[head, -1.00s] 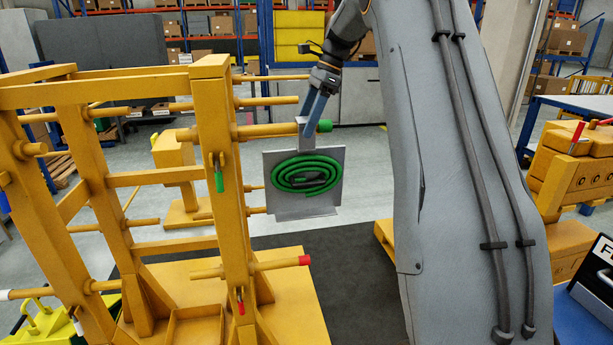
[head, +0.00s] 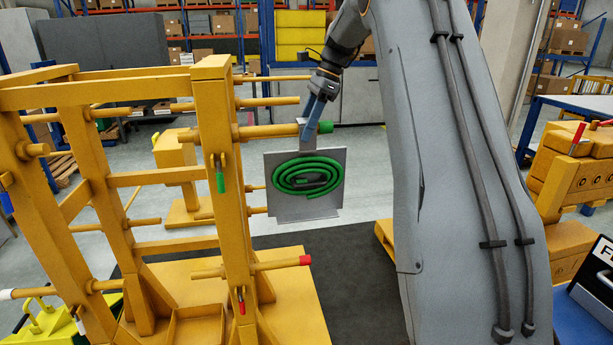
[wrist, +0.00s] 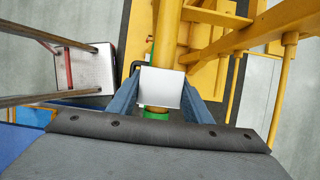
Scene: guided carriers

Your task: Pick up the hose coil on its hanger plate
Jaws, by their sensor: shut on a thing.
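The hanger plate (head: 284,208) is a flat grey sheet with a narrow neck at its top. The green hose coil (head: 307,163) is fixed on its face, an oval of several turns. The plate hangs upright at a yellow peg with a green tip (head: 326,127). My gripper (head: 311,133) is shut on the plate's neck from above. In the wrist view my blue fingers (wrist: 158,104) stand on both sides of a pale metal tab (wrist: 160,88), with the yellow peg and green tip below. Whether the plate still bears on the peg I cannot tell.
The yellow rack (head: 212,140) stands left of the plate, with several pegs reaching right. A red-tipped peg (head: 304,261) lies below the plate. A dark mat (head: 365,275) covers the floor. Another yellow unit (head: 565,190) stands at right.

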